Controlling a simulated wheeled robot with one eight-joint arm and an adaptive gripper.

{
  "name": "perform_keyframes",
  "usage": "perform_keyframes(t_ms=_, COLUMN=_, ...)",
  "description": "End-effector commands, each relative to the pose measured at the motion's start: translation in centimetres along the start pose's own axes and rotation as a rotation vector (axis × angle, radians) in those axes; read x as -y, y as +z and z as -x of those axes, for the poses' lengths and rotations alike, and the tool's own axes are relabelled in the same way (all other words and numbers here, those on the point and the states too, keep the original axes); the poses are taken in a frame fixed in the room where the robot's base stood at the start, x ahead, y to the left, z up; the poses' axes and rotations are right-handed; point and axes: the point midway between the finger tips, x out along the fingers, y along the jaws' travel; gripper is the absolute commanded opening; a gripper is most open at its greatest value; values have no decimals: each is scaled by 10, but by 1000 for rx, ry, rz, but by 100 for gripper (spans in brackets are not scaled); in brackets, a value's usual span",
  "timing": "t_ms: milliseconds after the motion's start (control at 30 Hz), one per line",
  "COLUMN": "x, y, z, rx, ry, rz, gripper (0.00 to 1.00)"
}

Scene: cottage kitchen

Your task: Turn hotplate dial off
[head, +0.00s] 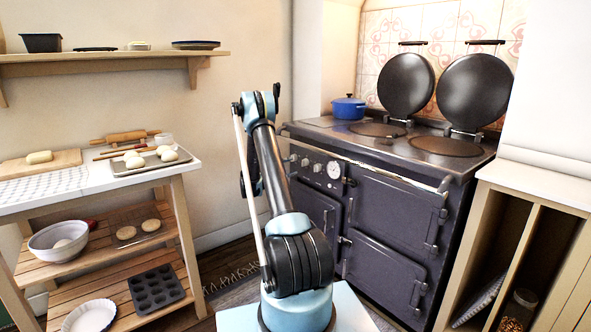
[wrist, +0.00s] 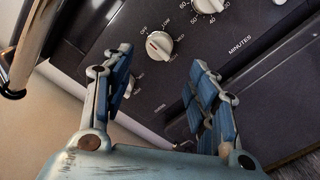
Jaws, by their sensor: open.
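In the wrist view, a round white dial (wrist: 159,45) with a small reddish mark sits on the dark stove panel, with OFF and LOW printed around it. Which setting it points to I cannot tell surely. A second white dial (wrist: 134,86) is partly hidden by my left finger. A third dial (wrist: 208,5), with numbers and MINUTES by it, is cut by the top edge. Which one is the hotplate dial I cannot tell. My gripper (wrist: 158,64) is open and empty, fingers apart, below the first dial in the picture. In the head view my arm hides the gripper.
The dark stove (head: 385,205) has a front rail (head: 375,162), also in the wrist view (wrist: 32,40), near the panel. Two round lids (head: 406,85) stand raised; a blue pot (head: 348,107) sits on top. A wooden trolley (head: 185,215) stands left; open floor lies between.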

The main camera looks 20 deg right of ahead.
Motion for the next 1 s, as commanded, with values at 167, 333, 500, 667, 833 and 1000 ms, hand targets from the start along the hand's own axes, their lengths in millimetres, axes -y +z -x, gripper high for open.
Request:
perform_keyframes(t_ms=167, x=0, y=0, z=23, rx=-1, ry=0, rz=0, gripper=53)
perform_keyframes(t_ms=333, x=0, y=0, z=31, rx=-1, ry=0, rz=0, gripper=53)
perform_keyframes(t_ms=500, x=0, y=0, z=32, rx=0, ry=0, rz=0, gripper=53)
perform_keyframes(t_ms=667, x=0, y=0, z=32, rx=0, ry=-1, rz=0, gripper=53)
perform_keyframes(t_ms=833, x=-7, y=12, z=34, rx=-12, ry=-27, rz=-19, gripper=53)
perform_keyframes(t_ms=1000, x=-23, y=42, z=39, rx=-43, ry=-97, rz=-70, gripper=53)
